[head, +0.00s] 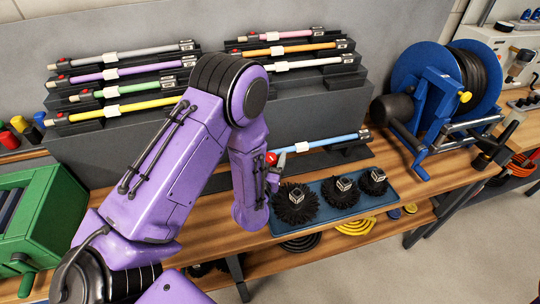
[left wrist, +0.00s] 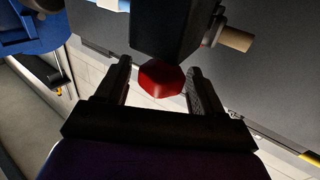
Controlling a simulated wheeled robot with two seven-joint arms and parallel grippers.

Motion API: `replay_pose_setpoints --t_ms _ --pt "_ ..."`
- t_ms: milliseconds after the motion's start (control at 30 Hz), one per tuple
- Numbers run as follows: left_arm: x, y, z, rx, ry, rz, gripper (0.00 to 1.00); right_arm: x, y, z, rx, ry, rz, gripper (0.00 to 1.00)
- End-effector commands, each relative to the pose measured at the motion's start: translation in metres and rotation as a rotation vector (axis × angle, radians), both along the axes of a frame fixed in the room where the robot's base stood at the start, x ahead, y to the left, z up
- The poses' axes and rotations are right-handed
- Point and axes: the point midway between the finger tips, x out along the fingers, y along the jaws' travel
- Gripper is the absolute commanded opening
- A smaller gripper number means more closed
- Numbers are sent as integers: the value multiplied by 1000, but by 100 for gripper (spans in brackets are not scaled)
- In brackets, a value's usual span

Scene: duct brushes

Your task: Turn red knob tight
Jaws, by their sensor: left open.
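The red knob (head: 271,158) shows in the head view at the left end of the light blue rod (head: 334,141) on the low rack. It also shows in the left wrist view (left wrist: 160,80), as a faceted red cap on the end of a dark block (left wrist: 170,30). My left gripper (head: 277,167) is at the knob in the head view, partly hidden by my forearm. In the left wrist view my left gripper (left wrist: 160,72) is open, with one finger on each side of the knob. Small gaps show between the fingers and the knob. My right gripper is not in view.
Black round brushes (head: 296,204) stand on a blue tray (head: 325,213) in front of the rack. Several coloured rods lie on the upper racks (head: 310,90). A blue cable reel (head: 440,90) stands at right, and a green box (head: 40,215) at left.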

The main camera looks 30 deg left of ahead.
Motion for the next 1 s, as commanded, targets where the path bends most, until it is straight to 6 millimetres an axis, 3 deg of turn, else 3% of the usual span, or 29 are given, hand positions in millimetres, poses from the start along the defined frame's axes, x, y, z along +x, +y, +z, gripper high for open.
replay_pose_setpoints --t_ms 67,167,233,267,367,633,967,1000 --pt "0 0 0 0 0 0 68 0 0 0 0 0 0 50" --pt "0 0 0 0 0 0 42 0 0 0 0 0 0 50" --pt "0 0 0 -1 0 0 19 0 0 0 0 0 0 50" --pt "0 0 0 -1 0 0 18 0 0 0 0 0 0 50" --pt "-1 0 -1 0 -1 -9 18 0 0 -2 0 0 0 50" --pt "0 0 -3 5 -3 -236 18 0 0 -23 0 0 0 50" --pt "-1 0 0 -1 0 -269 18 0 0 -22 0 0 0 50" --pt "-1 0 0 -1 0 -268 55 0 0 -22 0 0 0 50"
